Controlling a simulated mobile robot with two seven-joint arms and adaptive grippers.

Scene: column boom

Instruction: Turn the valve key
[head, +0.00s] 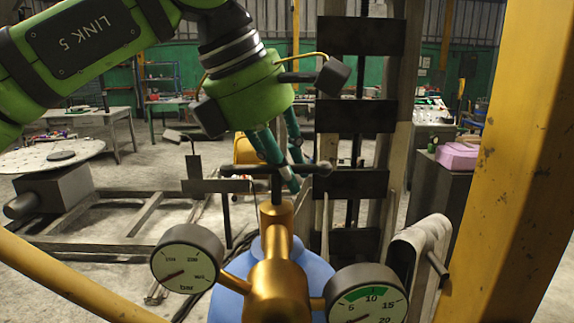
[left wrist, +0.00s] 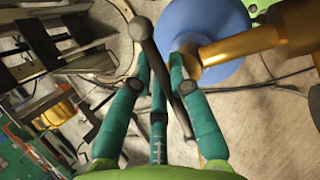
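The valve key (head: 245,169) is a dark metal T-bar with a ball at its end, standing on a short stem above the brass valve body (head: 275,285). In the left wrist view the key's bar (left wrist: 164,75) runs diagonally between my left gripper's teal fingers. My left gripper (head: 286,180) points down at the key from above, its fingertips beside the bar and a little lower. In the left wrist view its fingers (left wrist: 163,55) are spread, with a gap around the bar. I cannot tell whether a finger touches it. My right gripper is not in view.
Two pressure gauges, left (head: 187,262) and right (head: 366,297), flank the valve on top of a blue cylinder (head: 316,268). A yellow post (head: 515,150) stands close at the right. A dark rack column (head: 358,118) rises behind the valve.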

